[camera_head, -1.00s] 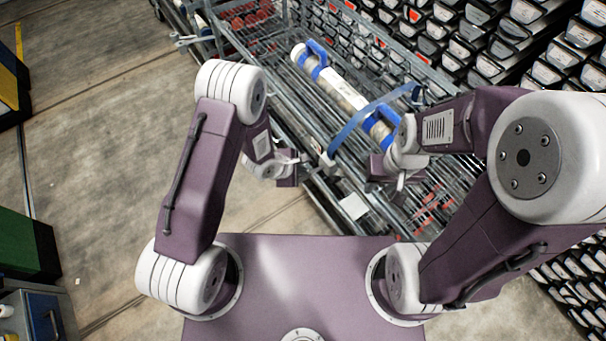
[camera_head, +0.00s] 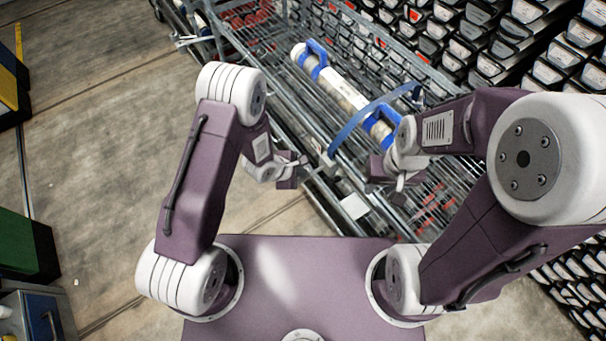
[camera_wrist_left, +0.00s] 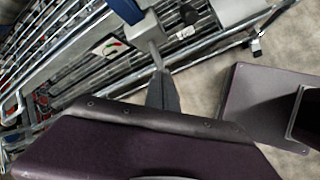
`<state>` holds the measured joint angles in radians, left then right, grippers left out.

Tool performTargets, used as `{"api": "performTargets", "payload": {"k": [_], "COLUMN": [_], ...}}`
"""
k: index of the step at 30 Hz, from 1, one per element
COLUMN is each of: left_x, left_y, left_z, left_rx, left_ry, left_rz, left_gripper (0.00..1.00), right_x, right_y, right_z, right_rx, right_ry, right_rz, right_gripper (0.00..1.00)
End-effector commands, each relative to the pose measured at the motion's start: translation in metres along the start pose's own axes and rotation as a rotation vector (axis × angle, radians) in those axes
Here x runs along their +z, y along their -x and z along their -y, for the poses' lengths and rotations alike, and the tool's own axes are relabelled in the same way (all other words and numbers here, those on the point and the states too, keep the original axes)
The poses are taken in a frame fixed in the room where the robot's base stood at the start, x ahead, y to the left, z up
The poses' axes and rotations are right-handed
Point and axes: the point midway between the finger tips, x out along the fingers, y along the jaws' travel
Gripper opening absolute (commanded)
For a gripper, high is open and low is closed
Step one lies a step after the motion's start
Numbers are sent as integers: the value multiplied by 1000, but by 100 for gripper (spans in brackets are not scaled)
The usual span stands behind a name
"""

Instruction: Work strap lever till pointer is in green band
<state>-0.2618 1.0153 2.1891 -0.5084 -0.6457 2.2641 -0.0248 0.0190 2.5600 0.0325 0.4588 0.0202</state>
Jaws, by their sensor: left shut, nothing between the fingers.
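A blue strap (camera_head: 352,122) arches over a white core liner tube (camera_head: 342,88) with blue fittings on the wire cart. The strap comes down to a grey tensioner housing (camera_wrist_left: 146,27) on the cart's near rail. A small white gauge (camera_wrist_left: 110,47) with green and red marks sits beside it; its pointer is too small to read. A grey lever (camera_wrist_left: 155,54) sticks out of the housing towards my left gripper. My left gripper (camera_head: 303,160) is shut with its fingertips at the lever's end; I cannot tell if they touch. My right gripper (camera_head: 401,184) is above the cart's near side, its fingers unclear.
The wire cart (camera_head: 292,98) has metal rails and mesh walls. Racks of dark bins (camera_head: 470,35) stand behind it at the right. A green cabinet (camera_head: 22,245) stands at the far left. The concrete floor (camera_head: 100,130) left of the cart is clear.

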Motion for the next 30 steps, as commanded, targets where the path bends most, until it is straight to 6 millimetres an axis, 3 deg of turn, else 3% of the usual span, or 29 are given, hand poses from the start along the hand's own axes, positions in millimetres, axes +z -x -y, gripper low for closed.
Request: {"api": "performTargets", "payload": {"k": [30], "left_x": [-7], "left_y": [-9], "left_z": [7], "left_rx": [-1], "left_ry": [1], "left_rz": [-1], "left_gripper": [0], "right_x": [1], "right_y": [-8], "right_z": [0], "right_rx": [0], "right_ry": [0], "right_rz": [0], "right_gripper": [38]}}
